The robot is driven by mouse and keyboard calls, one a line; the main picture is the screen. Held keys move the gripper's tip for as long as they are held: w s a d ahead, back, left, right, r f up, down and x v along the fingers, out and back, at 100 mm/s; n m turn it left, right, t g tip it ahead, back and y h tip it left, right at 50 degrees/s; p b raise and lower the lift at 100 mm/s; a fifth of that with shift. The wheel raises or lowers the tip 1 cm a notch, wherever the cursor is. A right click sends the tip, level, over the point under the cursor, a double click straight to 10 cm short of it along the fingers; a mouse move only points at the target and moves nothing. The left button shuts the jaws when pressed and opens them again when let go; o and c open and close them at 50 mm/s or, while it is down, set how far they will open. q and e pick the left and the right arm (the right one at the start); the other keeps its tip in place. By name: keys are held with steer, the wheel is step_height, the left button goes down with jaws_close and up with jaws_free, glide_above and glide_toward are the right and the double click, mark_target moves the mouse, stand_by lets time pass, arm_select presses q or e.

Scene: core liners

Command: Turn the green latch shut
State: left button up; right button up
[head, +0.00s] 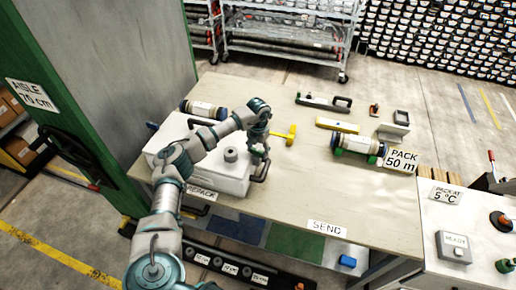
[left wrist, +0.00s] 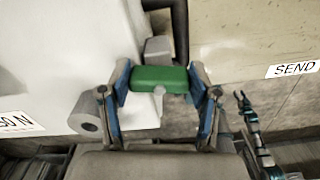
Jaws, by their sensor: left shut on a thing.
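The green latch (left wrist: 160,78) is a short green bar on the side of a white case (left wrist: 60,60), seen in the left wrist view. My left gripper (left wrist: 160,88) is shut on it, one blue-padded finger at each end. In the head view the left gripper (head: 260,150) is at the right end of the white case (head: 225,180), and it mostly hides the latch. My right gripper (left wrist: 245,104) shows small at the right of the left wrist view, with its fingers apart and empty, away from the case.
The case stands on a light table (head: 300,190). A black handle (head: 263,172) is close beside my left gripper. A yellow tool (head: 284,135) and a dark-ended core tube (head: 345,147) lie farther right. The table front by the SEND label (head: 327,228) is clear.

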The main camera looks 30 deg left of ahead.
arm_select(q)
steer(key=shift+s+d+f+n+p, duration=0.1)
steer(key=shift+n+p, duration=0.05)
steer(key=shift+n, duration=0.4)
steer(key=shift+s+d+f+n+p, duration=0.1)
steer(key=shift+n+p, duration=0.05)
steer(key=shift+n, duration=0.4)
steer(key=shift+w, duration=0.1)
steer(key=o, duration=1.1)
steer(key=shift+o, duration=0.2)
steer(key=shift+w+d+r, duration=0.1)
steer(key=shift+r, duration=0.05)
step_height(320, 180, up, 12)
